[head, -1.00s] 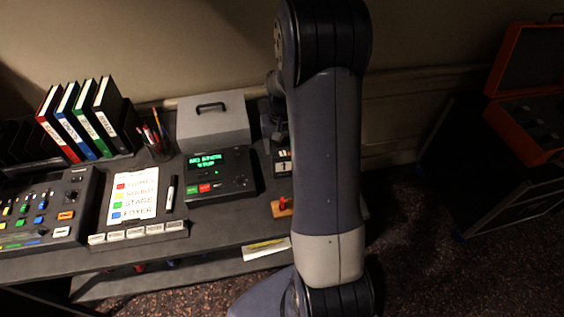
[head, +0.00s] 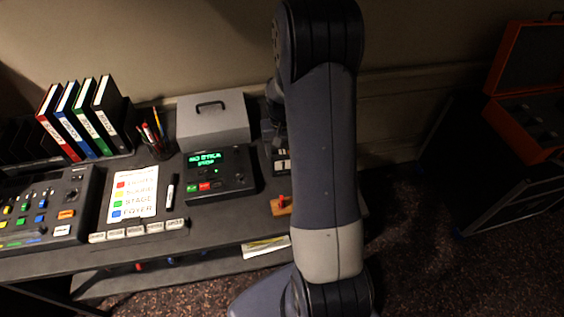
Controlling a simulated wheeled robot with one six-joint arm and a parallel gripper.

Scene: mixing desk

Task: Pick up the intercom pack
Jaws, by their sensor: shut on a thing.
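My gripper (head: 277,124) is at the right end of the desk, just right of the grey box, and is mostly hidden behind my own upright arm. Only a dark sliver of it shows along the arm's left edge. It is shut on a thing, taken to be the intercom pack. The pack cannot be made out clearly, as the arm covers that part of the desk.
The grey handled box (head: 213,118), green-lit console (head: 217,174), pen cup (head: 158,147) and upright binders (head: 85,118) crowd the desk. A small block with a red knob (head: 282,205) is near its right edge. An open orange case (head: 520,65) stands far right.

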